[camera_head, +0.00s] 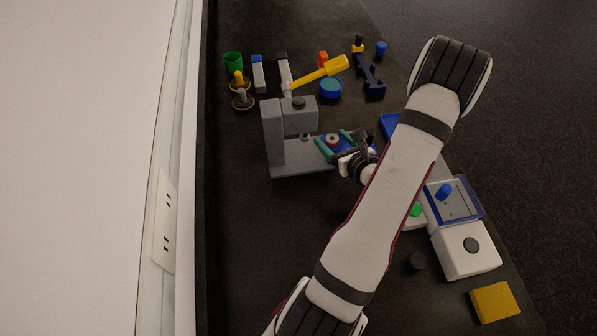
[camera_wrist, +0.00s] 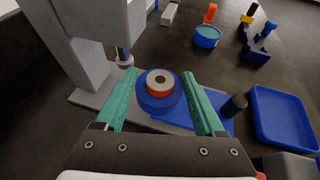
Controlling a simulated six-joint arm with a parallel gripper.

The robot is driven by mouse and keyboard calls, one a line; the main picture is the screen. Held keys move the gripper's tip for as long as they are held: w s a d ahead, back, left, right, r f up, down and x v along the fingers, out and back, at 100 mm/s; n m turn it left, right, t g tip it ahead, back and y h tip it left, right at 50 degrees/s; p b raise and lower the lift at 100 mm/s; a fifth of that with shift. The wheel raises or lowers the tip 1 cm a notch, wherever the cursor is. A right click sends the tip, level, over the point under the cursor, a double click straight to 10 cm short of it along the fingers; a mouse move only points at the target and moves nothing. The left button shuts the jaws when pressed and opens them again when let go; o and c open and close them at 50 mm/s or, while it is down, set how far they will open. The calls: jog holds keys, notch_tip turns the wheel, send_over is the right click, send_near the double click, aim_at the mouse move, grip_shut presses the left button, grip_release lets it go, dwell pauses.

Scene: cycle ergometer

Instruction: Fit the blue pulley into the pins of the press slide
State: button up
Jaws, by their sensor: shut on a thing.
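The blue pulley (camera_wrist: 145,98), a round blue disc with an orange ring and grey hub on top, sits between the teal fingers of my gripper (camera_wrist: 158,82). My gripper is shut on it; the pulley also shows small in the head view (camera_head: 333,140). The grey press (camera_head: 273,135) stands to the left, its head and ram beside the pulley. A flat blue plate (camera_wrist: 220,124), seemingly the press slide, lies under the pulley and right finger, on the grey press base (camera_head: 290,160). The slide's pins are hidden, and I cannot tell whether the pulley touches the slide.
A dark cylinder (camera_wrist: 234,106) and a blue tray (camera_wrist: 285,118) are close on the right. A yellow-handled hammer (camera_head: 325,70), a blue round container (camera_head: 330,88) and a green cup (camera_head: 233,63) lie behind. White boxes (camera_head: 467,250) and a yellow block (camera_head: 495,301) stand front right.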

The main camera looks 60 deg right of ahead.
jog(key=d+r+m+g+h, duration=0.2)
jog(key=d+r+m+h, duration=0.1)
jog(key=d+r, duration=0.1)
jog(key=shift+d+r, duration=0.2)
jog(key=shift+d, duration=0.5)
jog(key=shift+s+a+f, duration=0.1)
jog(key=shift+f, duration=1.4)
jog(key=shift+a+f, duration=0.1)
jog(key=shift+f, duration=1.35)
jog(key=shift+f, duration=1.1)
jog(key=o, duration=1.5)
jog(key=shift+o, duration=0.2)
